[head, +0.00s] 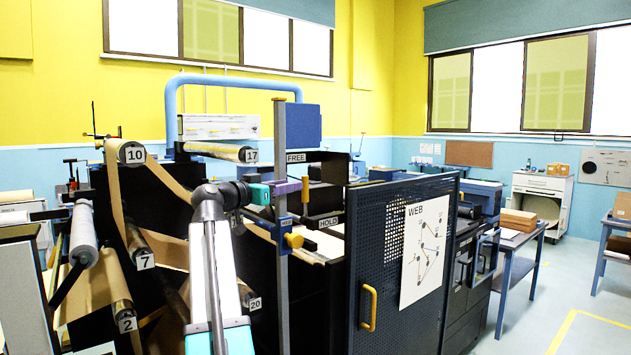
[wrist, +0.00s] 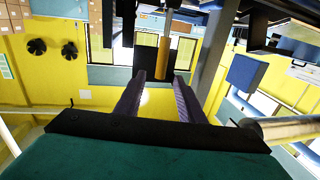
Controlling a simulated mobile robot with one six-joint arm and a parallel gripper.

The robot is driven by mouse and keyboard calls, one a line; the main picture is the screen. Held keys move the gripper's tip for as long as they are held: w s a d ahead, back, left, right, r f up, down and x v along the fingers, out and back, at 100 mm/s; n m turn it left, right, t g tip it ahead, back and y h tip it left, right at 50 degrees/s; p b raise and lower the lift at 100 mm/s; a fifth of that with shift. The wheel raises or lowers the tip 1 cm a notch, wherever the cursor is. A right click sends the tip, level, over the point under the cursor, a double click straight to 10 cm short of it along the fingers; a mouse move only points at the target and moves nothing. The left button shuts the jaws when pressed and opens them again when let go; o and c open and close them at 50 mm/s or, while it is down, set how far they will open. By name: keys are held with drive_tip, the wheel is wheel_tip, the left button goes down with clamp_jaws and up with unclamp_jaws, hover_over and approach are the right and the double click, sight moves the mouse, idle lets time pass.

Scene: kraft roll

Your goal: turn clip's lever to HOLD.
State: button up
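The clip's upright post (head: 280,130) stands left of the FREE label (head: 296,157) and the HOLD label (head: 329,221). The lever's orange grip (head: 305,189) appears between the two labels in height, below FREE and above HOLD. My gripper (head: 290,188), with teal body and purple fingers, reaches it from the left. In the wrist view my gripper's fingers (wrist: 160,85) are apart, and the orange grip (wrist: 163,57) is seen at the gap between their tips. I cannot tell whether they touch it. A yellow knob (head: 292,241) sits lower on the post.
A dark perforated door (head: 400,240) with a WEB sheet (head: 424,245) and a yellow handle (head: 369,307) stands right of the post. Numbered rollers, including roller 17 (head: 222,151) and roller 10 (head: 125,152), carry brown paper at left.

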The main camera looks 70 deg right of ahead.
drive_tip(key=p+x, duration=0.3)
drive_tip(key=x, duration=0.9)
drive_tip(key=shift+c, duration=0.5)
drive_tip(key=shift+d, duration=0.1)
clamp_jaws()
drive_tip(key=shift+s, duration=0.1)
